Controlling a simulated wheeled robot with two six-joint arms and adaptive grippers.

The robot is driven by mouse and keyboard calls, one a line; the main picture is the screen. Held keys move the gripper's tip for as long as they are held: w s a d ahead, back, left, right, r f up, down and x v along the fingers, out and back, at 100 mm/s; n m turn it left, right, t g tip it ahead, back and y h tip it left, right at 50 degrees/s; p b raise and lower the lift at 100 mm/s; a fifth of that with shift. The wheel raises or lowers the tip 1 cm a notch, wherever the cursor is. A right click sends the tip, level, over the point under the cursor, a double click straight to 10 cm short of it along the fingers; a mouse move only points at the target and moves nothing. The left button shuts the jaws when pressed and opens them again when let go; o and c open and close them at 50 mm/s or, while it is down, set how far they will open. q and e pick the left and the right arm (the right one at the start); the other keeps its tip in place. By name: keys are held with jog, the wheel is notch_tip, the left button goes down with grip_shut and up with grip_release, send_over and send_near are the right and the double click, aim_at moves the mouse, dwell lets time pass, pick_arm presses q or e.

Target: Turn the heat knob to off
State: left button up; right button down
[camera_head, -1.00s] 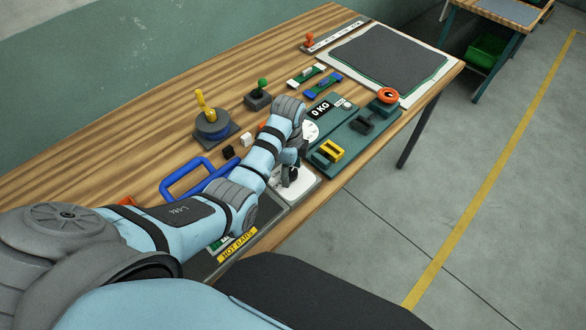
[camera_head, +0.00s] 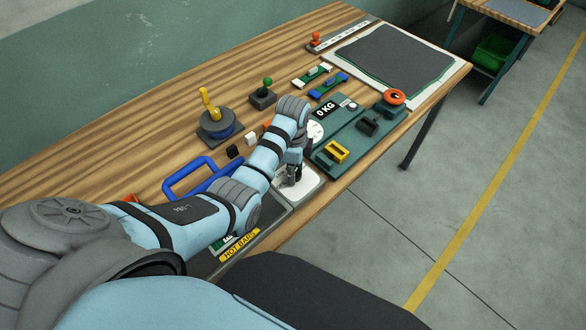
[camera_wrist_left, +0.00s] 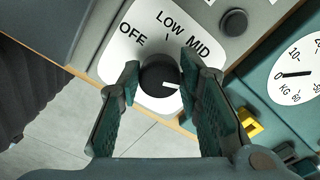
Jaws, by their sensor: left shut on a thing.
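The heat knob (camera_wrist_left: 156,74) is a dark round knob with a white pointer line, on a white dial plate (camera_wrist_left: 119,62) marked OFF, LOW and MID. In the left wrist view its pointer aims right, toward the right finger and away from OFF; any mark there is hidden by the finger. My left gripper (camera_wrist_left: 160,77) has one finger on each side of the knob and is shut on it. In the head view the left gripper (camera_head: 291,176) reaches down to the white plate (camera_head: 311,188), and the knob is hard to make out there. My right gripper is not in view.
A blue handle (camera_head: 183,177), a HOT BARS panel (camera_head: 239,245) and a yellow lever (camera_head: 207,103) are nearby. The table's front edge is close.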

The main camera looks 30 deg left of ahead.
pick_arm(q)
jog(key=n, duration=0.7)
jog(key=shift+w+r, duration=0.1)
jog(key=shift+r, duration=0.15)
jog(key=n, duration=0.3)
jog(key=shift+d+n, duration=0.15)
jog(key=shift+n, duration=0.25)
jog(key=n, duration=0.3)
jog(key=shift+n, duration=0.3)
jog(key=n, duration=0.3)
jog(key=shift+d, duration=0.1)
jog(key=n, duration=1.1)
jog(key=shift+d, duration=0.15)
jog(key=o, duration=1.1)
jog(key=shift+c, duration=0.2)
jog(key=shift+o, duration=0.4)
jog(key=shift+f, duration=0.1)
